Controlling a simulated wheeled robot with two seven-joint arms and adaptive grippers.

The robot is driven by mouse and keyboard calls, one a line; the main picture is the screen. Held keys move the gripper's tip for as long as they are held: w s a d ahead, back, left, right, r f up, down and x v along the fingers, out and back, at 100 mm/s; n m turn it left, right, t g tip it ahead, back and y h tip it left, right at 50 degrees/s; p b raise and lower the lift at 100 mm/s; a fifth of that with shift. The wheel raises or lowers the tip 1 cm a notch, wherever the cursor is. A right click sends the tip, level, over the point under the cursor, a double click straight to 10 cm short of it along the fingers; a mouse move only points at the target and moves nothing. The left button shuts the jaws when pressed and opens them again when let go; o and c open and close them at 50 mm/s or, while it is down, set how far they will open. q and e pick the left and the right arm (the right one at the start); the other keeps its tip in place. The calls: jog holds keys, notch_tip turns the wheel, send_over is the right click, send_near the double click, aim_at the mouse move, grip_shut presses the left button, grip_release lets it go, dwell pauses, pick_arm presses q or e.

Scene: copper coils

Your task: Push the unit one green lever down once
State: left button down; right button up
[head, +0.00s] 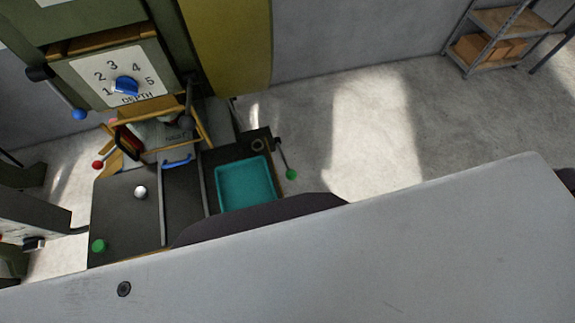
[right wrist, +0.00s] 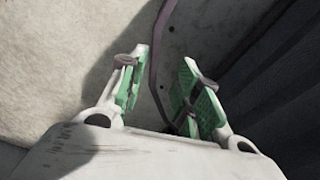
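In the head view, a lever with a green ball end (head: 291,174) sticks out from the right side of a dark green machine. Its thin dark rod slants from a pivot down to the ball, with the ball below the pivot. No unit number is readable on the machine. My right gripper (right wrist: 164,62) shows only in the right wrist view. Its two fingers with green pads stand apart with nothing between them. The lever is not recognisable in that view. My left gripper is in neither view.
A large pale surface covers the bottom. Floor right of the lever is clear. A shelf (head: 497,22) stands behind.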

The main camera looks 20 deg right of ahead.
grip_shut()
dwell(1.1)
